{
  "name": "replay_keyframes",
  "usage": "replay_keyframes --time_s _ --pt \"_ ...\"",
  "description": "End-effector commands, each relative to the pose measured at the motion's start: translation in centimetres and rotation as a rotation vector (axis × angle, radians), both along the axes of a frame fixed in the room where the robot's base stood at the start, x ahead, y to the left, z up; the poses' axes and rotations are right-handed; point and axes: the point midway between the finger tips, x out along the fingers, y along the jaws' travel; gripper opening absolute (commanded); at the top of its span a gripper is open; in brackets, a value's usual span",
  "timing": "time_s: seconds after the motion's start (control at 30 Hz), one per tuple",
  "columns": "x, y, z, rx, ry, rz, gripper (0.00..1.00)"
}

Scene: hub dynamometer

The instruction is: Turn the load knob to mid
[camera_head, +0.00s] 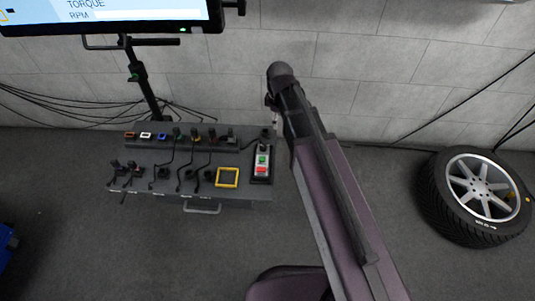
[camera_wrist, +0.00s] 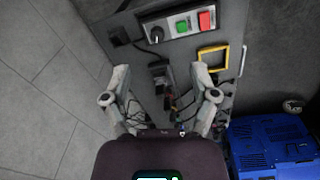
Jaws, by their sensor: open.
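The load knob (camera_wrist: 156,34) is a small round dark knob with a light mark. It sits at one end of the control box (camera_wrist: 177,23), beside a green button (camera_wrist: 181,27) and a red button (camera_wrist: 206,19). The exact setting of its mark is too small to read. In the head view the control box (camera_head: 262,176) stands at the right end of the bench, and the knob is at its far end. My gripper (camera_wrist: 161,71) is open and empty, apart from the knob, which shows beyond the fingertips. My arm hides most of the gripper in the head view.
The bench (camera_head: 150,182) holds a yellow frame (camera_head: 227,177), several plugs and loose cables. A monitor (camera_head: 105,14) on a stand rises behind it, near the wall. A wheel (camera_head: 478,190) is at the right. A blue machine (camera_wrist: 270,148) is at the lower right of the wrist view.

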Motion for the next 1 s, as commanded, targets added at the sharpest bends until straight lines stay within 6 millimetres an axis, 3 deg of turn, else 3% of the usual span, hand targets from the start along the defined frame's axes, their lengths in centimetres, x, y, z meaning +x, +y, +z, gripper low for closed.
replay_keyframes --time_s 0.03,0.3,1.0 --pt "0.8 1.1 -1.9 -0.001 -0.001 0.069 0.76" --pt "2.2 4.4 -4.8 -0.006 -0.006 0.333 0.76" --pt "2.4 5.0 -5.4 -0.006 -0.007 0.39 0.76"
